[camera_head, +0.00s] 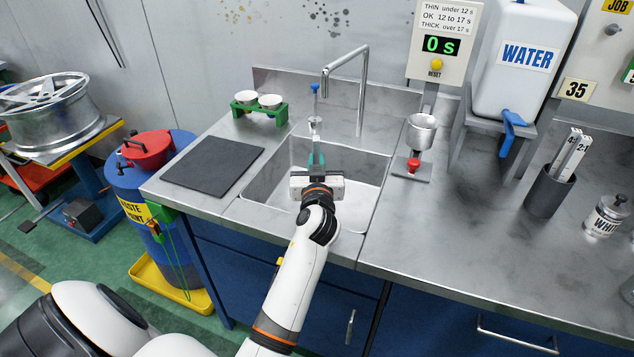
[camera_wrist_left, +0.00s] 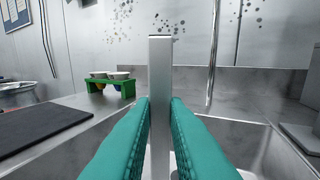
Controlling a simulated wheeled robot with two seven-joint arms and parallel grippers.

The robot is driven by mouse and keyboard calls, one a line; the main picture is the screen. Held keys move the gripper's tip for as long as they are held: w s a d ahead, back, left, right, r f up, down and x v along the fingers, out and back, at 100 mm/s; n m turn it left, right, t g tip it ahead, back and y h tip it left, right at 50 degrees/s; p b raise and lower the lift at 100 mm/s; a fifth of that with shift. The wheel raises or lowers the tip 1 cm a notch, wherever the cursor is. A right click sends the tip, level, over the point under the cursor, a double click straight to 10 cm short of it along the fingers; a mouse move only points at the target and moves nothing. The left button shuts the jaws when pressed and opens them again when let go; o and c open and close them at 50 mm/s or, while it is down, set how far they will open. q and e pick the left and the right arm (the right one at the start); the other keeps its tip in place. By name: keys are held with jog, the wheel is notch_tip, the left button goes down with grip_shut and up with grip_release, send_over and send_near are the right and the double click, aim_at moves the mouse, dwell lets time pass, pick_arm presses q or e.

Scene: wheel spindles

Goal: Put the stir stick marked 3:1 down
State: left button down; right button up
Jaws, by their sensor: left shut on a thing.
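My left gripper (camera_head: 316,155) reaches over the sink, its teal fingers closed on a flat metal stir stick (camera_head: 316,124). In the left wrist view the stick (camera_wrist_left: 160,70) stands upright between the two fingers (camera_wrist_left: 160,125), with its upper part above them. No 3:1 mark can be read on the side I see. The stick's lower end is hidden by the fingers. Other marked sticks (camera_head: 573,153) stand in a dark grey cup (camera_head: 549,192) on the right counter. My right gripper is not in view.
The sink (camera_head: 362,190) lies under the gripper, with a tall faucet (camera_head: 363,90) behind. A dark mat (camera_head: 212,166) and a green rack with white cups (camera_head: 258,112) are left. A viscosity cup stand (camera_head: 411,172) and water tank (camera_head: 523,60) are right.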

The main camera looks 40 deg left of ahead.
pick_arm(q)
notch_tip(320, 180, down, 4)
jog(key=shift+b, duration=0.35)
jog(key=shift+f, duration=0.1)
jog(key=c, duration=1.8)
grip_release()
jog(key=o, duration=0.4)
jog(key=shift+c, duration=0.2)
